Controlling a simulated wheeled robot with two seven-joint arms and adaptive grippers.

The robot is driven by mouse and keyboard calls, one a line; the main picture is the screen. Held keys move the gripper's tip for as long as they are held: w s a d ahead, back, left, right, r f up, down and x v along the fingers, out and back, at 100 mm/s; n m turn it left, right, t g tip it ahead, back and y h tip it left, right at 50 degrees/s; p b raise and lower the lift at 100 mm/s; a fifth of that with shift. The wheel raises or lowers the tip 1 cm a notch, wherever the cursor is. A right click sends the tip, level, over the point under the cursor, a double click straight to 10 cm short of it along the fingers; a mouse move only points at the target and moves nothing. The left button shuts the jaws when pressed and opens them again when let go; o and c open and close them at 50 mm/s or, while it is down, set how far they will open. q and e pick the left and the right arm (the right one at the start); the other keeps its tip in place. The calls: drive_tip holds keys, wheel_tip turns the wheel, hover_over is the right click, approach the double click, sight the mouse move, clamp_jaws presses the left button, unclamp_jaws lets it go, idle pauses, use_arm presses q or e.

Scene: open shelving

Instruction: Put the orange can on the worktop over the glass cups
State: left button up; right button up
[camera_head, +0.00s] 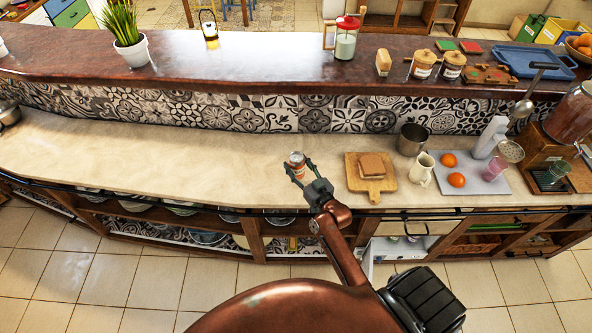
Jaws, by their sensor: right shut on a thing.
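The orange can (297,159), with a pale metal top, is between the fingers of my right gripper (299,166). The gripper is shut on it. The can is upright or nearly so over the front half of the beige worktop (190,148); I cannot tell whether its base touches. The can's lower part is partly hidden by the gripper. Small items stand in an open compartment (408,241) under the worktop, right of my arm; they are too small to tell if they are glass cups. My left gripper is not in view.
Right of the can are a cutting board (376,187) with bread, a metal pot (412,139), a cream jug (421,168) and a grey tray (494,183) with oranges and a pink glass. The worktop left of the can is clear. A tiled wall (240,114) rises behind.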

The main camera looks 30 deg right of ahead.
sight(296, 170)
drive_tip(key=shift+w+f, duration=0.25)
drive_tip(key=shift+w, duration=0.1)
drive_tip(key=shift+f, duration=1.65)
drive_tip(key=shift+f, duration=0.1)
drive_tip(key=o, duration=1.5)
drive_tip(key=shift+c, duration=0.2)
drive_tip(key=s+b, duration=0.1)
drive_tip(key=s, duration=1)
drive_tip(key=shift+s, duration=0.5)
